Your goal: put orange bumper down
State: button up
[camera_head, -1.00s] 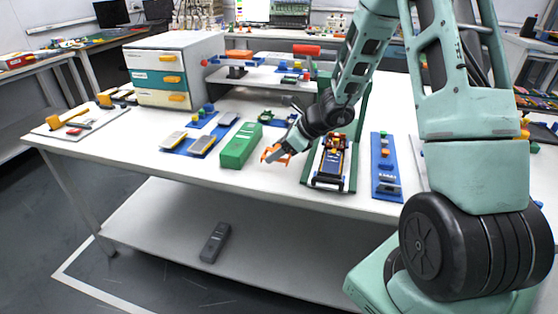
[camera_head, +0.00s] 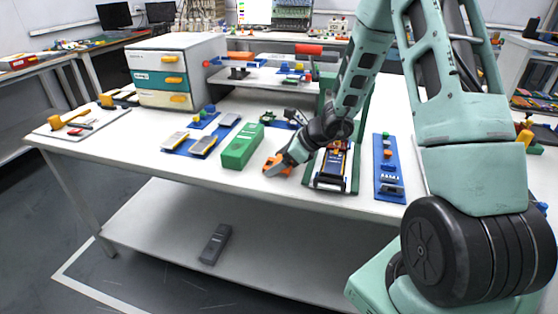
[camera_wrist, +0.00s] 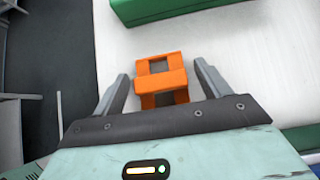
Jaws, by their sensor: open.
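The orange bumper (camera_wrist: 161,78) is a blocky H-like piece lying on the white tabletop (camera_wrist: 245,70) in the wrist view. My gripper (camera_wrist: 160,82) is open, with one grey finger on each side of the bumper and a gap visible on both sides. In the head view, the bumper (camera_head: 278,164) is at the front part of the table, right of the green box. My gripper (camera_head: 283,160) is low over it there and partly covers it.
The green box (camera_head: 242,147) stands just left of the bumper. A green-framed fixture (camera_head: 333,165) with a small vehicle-like assembly is to the right, beside a blue strip (camera_head: 388,168) with parts. The table's front edge is close. A drawer unit (camera_head: 176,72) stands at the back left.

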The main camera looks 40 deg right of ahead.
jog(key=shift+s+d+r, duration=0.1)
jog(key=shift+d+r, duration=0.05)
jog(key=shift+r, duration=0.3)
jog(key=p+v, duration=0.2)
jog(key=v, duration=0.9)
jog(key=s+a+r+n+g+y, duration=0.1)
jog(key=s+a+n+g, duration=0.2)
jog(key=a+n, duration=0.55)
jog(key=s+a+r+n+g, duration=0.25)
jog(key=a+n, duration=0.25)
jog(key=a, duration=0.6)
jog(key=s+a+r+n+h, duration=0.1)
jog(key=s+a+n+h, duration=0.2)
jog(key=s+n, duration=0.6)
jog(key=s+a+r+n+g+h, duration=0.1)
jog(key=s+a+n+h, duration=0.2)
jog(key=s+a+n, duration=0.4)
jog(key=s+n, duration=0.2)
jog(key=n, duration=0.4)
jog(key=shift+a+n, duration=0.35)
jog(key=shift+g, duration=0.25)
